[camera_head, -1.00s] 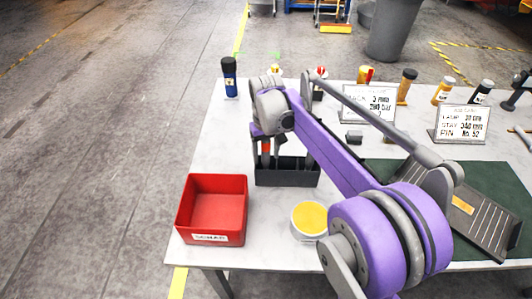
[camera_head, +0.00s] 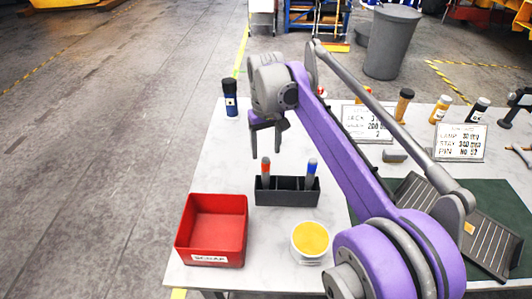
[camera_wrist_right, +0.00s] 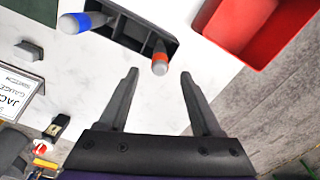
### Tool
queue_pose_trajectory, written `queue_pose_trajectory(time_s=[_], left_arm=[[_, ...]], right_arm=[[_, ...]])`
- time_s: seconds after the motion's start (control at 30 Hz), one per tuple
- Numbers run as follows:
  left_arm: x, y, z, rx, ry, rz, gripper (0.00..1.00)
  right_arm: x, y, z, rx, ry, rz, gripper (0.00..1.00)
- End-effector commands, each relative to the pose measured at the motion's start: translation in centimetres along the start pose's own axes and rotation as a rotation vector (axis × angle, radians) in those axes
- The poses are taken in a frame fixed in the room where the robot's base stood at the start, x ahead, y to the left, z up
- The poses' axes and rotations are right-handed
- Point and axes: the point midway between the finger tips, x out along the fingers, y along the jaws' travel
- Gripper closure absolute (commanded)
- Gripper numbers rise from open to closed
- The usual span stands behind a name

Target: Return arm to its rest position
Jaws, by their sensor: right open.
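My right arm, purple and grey, reaches over the table from the lower right in the head view. Its right gripper (camera_head: 267,138) is open and empty, held above the table behind the dark pen holder (camera_head: 288,192). The gripper's two fingers (camera_wrist_right: 159,100) stand apart in the right wrist view with nothing between them. A red-capped marker (camera_head: 265,168) and a blue-capped marker (camera_head: 312,170) stand in separate slots of the holder. Both also show in the right wrist view, the red (camera_wrist_right: 160,60) and the blue (camera_wrist_right: 75,22). My left gripper is not in view.
A red scrap bin (camera_head: 212,230) and a yellow-topped round tub (camera_head: 311,240) stand at the table's front left. A blue bottle (camera_head: 230,98), printed signs (camera_head: 460,143) and several bottles line the back. A ribbed dark plate (camera_head: 455,225) lies on a green mat at right.

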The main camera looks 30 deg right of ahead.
Motion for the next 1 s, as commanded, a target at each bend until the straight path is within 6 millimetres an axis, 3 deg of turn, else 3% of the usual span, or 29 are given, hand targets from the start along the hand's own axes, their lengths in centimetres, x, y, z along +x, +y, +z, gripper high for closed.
queue_pose_trajectory(time_s=[0.67,0.87,1.0], left_arm=[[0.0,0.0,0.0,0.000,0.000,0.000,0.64],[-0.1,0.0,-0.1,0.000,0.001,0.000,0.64],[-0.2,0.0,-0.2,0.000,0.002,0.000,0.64]], right_arm=[[0.2,-0.4,0.7,-0.006,0.014,0.001,0.35],[2.0,-2.6,5.1,-0.042,0.110,0.002,0.35],[4.8,-4.4,10.0,-0.076,0.211,-0.002,0.35]])
